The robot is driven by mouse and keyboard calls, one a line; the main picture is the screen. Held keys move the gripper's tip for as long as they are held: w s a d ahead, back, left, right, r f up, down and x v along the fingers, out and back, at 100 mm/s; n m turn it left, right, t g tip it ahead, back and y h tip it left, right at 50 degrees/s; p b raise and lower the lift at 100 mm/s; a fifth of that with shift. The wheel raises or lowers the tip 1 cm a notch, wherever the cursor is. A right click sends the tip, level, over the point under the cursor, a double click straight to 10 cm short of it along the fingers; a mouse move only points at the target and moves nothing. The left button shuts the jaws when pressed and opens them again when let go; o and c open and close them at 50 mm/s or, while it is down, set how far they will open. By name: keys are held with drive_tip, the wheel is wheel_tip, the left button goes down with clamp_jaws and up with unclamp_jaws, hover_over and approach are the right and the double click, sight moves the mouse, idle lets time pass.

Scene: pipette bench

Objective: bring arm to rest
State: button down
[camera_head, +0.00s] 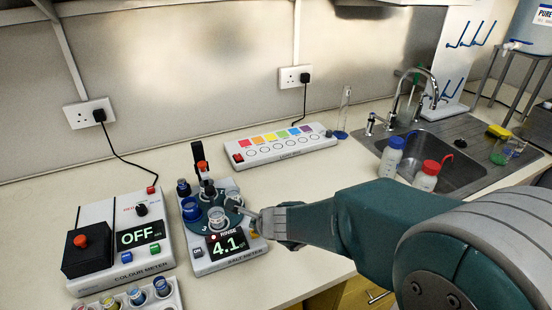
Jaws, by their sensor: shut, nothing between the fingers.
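My gripper (262,221) is at the end of my arm, which reaches in from the right. It is shut and empty, close to the right side of the salt meter (225,262). I cannot tell whether it touches the meter. The salt meter shows 4.1 and a RINSE label on its display, with a round teal holder bearing several small vessels on top. A clear cup (217,214) stands in the holder just left of the gripper.
The colour meter (124,243) reads OFF at left. A vial rack (172,300) is in front. A light box (283,144) with coloured squares lies behind. Two wash bottles (391,157) (427,176) stand by the sink (452,170). Bench space between meter and light box is clear.

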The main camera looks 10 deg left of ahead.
drive_tip(key=s+d+r+n+y, duration=0.1)
drive_tip(key=s+d+r+n, duration=0.6)
drive_tip(key=d+r+n, duration=0.3)
drive_tip(key=s+d+r+n+h, duration=0.1)
drive_tip(key=s+d+n+h, duration=0.2)
drive_tip(key=s+d, duration=0.3)
drive_tip(key=s+d+r+n+g+h, duration=0.1)
drive_tip(key=s+d+n+h, duration=0.3)
drive_tip(key=d, duration=0.7)
drive_tip(key=s+n, duration=0.1)
drive_tip(key=s, duration=0.1)
drive_tip(key=shift+s, duration=0.3)
drive_tip(key=shift+a+n, duration=0.15)
drive_tip(key=shift+n, duration=0.15)
